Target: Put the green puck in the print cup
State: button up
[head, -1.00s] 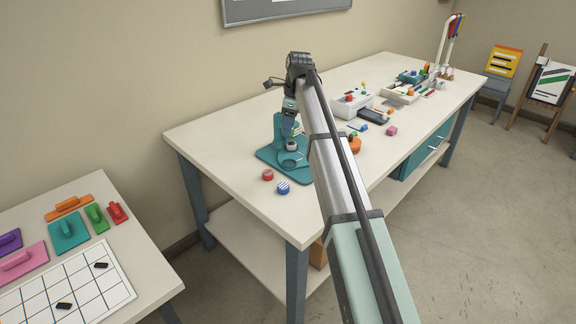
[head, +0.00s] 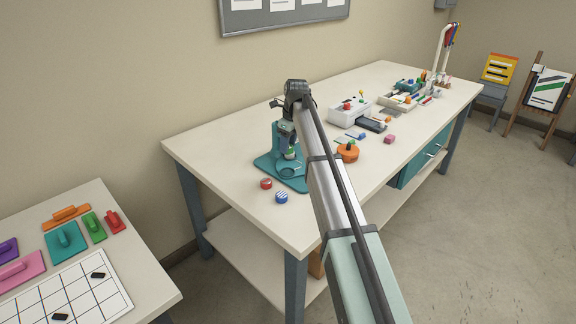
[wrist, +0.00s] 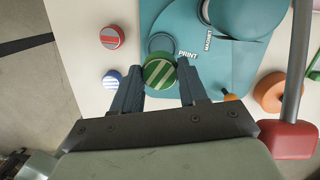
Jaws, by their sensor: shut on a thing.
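The green puck (wrist: 159,71), with pale stripes on top, sits between the fingertips of my gripper (wrist: 158,80), which is shut on it. In the wrist view the print cup (wrist: 160,41) is a round teal ring beside the word PRINT on the teal press base (wrist: 222,72). The puck overlaps the ring's near edge in this view, off its centre; its height above the base cannot be told. In the head view my gripper (head: 288,142) is low over the teal base (head: 264,163), the green puck (head: 291,153) shows small at its tip, and the cup is hidden.
A red puck (head: 266,183) and a blue striped puck (head: 281,197) stand on the table in front of the base. An orange round object (head: 347,154) is to the right. A teal press part (wrist: 240,15) rises beside the cup. The table's front-left corner is clear.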

aim_at(291, 147)
jog(key=shift+f, duration=4.5)
jog(key=shift+f, duration=0.1)
jog(key=o, duration=1)
jog(key=shift+o, duration=0.2)
jog(key=r, duration=0.4)
jog(key=d+r, duration=0.1)
jog(key=r, duration=0.3)
jog(key=s+r, duration=0.1)
jog(key=r, duration=0.3)
jog(key=shift+d, duration=0.3)
